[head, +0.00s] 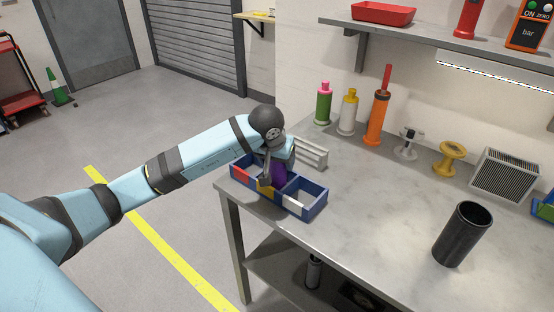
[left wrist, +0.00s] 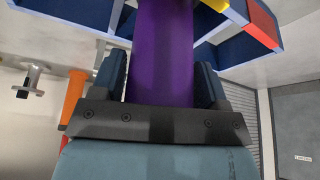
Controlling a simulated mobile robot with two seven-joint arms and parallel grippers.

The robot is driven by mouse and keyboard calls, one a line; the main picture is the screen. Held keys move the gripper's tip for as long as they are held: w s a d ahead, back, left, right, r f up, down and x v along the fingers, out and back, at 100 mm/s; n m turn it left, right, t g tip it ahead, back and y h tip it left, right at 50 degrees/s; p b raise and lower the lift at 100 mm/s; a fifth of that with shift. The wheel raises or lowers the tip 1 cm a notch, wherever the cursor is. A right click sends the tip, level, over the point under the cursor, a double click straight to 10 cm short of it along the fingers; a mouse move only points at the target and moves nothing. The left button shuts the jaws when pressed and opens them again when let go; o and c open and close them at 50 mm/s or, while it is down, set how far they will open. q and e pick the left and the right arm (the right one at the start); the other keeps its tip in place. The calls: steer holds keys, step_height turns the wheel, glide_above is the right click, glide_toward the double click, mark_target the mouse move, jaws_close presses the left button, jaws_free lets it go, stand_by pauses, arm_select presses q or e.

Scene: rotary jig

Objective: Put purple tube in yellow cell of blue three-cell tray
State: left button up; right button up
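The blue three-cell tray (head: 313,207) lies at the table's left edge. Its front shows a red patch (head: 242,174), a yellow patch (head: 265,189) and a white patch (head: 295,202), one per cell. My left gripper (head: 276,166) is over the middle, yellow-marked cell. It is shut on the purple tube (head: 279,173), mostly hidden by the gripper in the head view. In the left wrist view the tube (left wrist: 162,55) stands between both fingers, with the tray (left wrist: 232,48) beyond it. Whether its low end is inside the cell cannot be told. My right gripper is not in view.
A light grey slotted rack (head: 311,153) stands just behind the tray. Green, white and orange bottles (head: 377,118) line the wall. A black open cylinder (head: 461,234) stands at the right. The table's middle (head: 385,195) is clear. A shelf (head: 440,40) overhangs the back.

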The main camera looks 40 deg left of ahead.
arm_select(q)
steer(key=shift+o, duration=0.8)
steer(key=shift+r, duration=0.1)
